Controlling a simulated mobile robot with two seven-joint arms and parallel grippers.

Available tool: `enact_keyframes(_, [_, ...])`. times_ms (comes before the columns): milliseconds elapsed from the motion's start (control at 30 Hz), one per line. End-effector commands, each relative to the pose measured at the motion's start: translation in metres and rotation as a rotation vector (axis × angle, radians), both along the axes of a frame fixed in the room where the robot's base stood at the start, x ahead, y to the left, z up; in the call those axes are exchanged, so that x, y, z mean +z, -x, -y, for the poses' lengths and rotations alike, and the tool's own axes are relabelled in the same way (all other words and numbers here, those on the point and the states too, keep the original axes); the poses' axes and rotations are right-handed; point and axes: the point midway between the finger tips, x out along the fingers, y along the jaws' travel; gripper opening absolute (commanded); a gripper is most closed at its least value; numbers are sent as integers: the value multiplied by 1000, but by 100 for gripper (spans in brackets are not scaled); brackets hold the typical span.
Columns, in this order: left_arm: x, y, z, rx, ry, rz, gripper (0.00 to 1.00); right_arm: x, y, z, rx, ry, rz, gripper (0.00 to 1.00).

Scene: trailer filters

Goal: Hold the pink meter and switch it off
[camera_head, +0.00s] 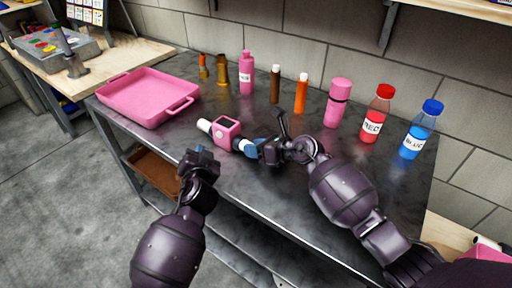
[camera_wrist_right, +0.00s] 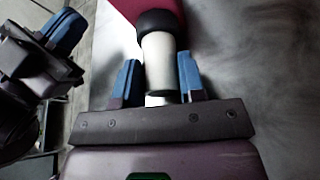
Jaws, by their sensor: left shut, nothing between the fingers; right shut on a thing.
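The pink meter (camera_head: 227,131) is held above the dark table, with a round button on its pink body and a white pipe end on either side. My right gripper (camera_head: 253,148) is shut on the meter's near white end. The right wrist view shows the blue fingers of this gripper (camera_wrist_right: 160,80) on either side of the white pipe, below a black ring and the meter's pink body (camera_wrist_right: 145,8). My left gripper (camera_head: 199,152) is shut and empty, to the left of and below the meter, apart from it. It also shows in the right wrist view (camera_wrist_right: 58,35).
A pink tray (camera_head: 143,115) stands on the left of the dark table (camera_head: 285,210). Along the wall stand a pink bottle (camera_head: 247,74), a pink cylinder (camera_head: 338,103), a red bottle (camera_head: 377,114), a blue bottle (camera_head: 420,130) and several smaller tubes. The table's front middle is clear.

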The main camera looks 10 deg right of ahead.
Motion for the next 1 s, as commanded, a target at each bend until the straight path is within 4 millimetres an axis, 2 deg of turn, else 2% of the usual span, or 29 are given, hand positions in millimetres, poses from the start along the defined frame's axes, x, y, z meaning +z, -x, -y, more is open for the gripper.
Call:
enact_keyframes(200, [-1,0,-1,0,-1,-1,0,0,0,0,0,0,0,7])
enact_keyframes(233, [-1,0,-1,2,-1,-1,0,0,0,0,0,0,0,41])
enact_keyframes(400, [-1,0,-1,2,-1,-1,0,0,0,0,0,0,0,66])
enact_keyframes(767, [-1,0,-1,2,-2,-1,0,1,2,4,-1,0,0,66])
enact_keyframes(1000, [-1,0,-1,2,-2,-1,0,12,19,29,-1,3,0,66])
